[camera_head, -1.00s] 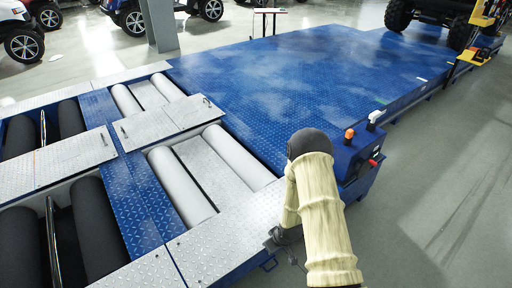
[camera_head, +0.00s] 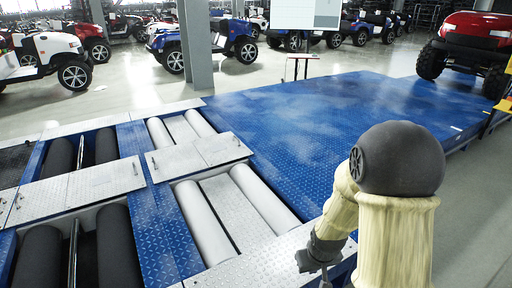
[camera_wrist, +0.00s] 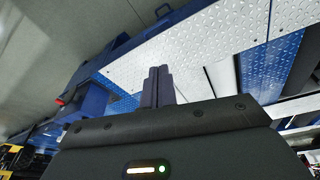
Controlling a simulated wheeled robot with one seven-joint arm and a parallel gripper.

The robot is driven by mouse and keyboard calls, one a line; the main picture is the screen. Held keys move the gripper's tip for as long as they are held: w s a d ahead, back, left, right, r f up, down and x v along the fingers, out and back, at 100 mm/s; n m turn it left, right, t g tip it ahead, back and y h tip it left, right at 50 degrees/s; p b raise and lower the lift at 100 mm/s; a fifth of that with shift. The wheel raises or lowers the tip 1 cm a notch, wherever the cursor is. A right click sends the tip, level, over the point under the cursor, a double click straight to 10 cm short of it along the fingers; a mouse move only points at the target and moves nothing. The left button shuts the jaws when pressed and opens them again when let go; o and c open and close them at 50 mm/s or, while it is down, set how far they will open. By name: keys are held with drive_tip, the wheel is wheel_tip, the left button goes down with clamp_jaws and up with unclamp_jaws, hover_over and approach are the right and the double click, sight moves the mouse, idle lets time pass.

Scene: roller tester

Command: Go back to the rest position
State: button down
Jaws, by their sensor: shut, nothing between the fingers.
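My arm rises in the right of the head view, with a dark round joint and cream-coloured links. My gripper (camera_wrist: 158,86) shows in the wrist view with its two dark fingers together and nothing between them. In the head view the dark wrist end of my arm hangs over the silver plate by the near rollers, and the fingertips are too small to tell there. The blue roller tester platform (camera_head: 330,115) lies behind my arm. Its light rollers (camera_head: 204,222) and dark rollers (camera_head: 118,250) lie to the left of my arm.
A red vehicle (camera_head: 478,45) stands on the far right end of the platform. Several parked vehicles, among them a blue one (camera_head: 205,45), stand at the back left.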

drive_tip(key=s+r+m+p, duration=0.1)
drive_tip(key=s+r+m, duration=0.1)
drive_tip(key=s+r, duration=0.85)
wheel_tip(320, 180, up, 19)
drive_tip(key=w+p, duration=0.1)
drive_tip(key=p, duration=1.7)
drive_tip(key=shift+a+f+p, duration=0.15)
drive_tip(key=shift+a+p, duration=0.15)
drive_tip(key=shift+p, duration=0.1)
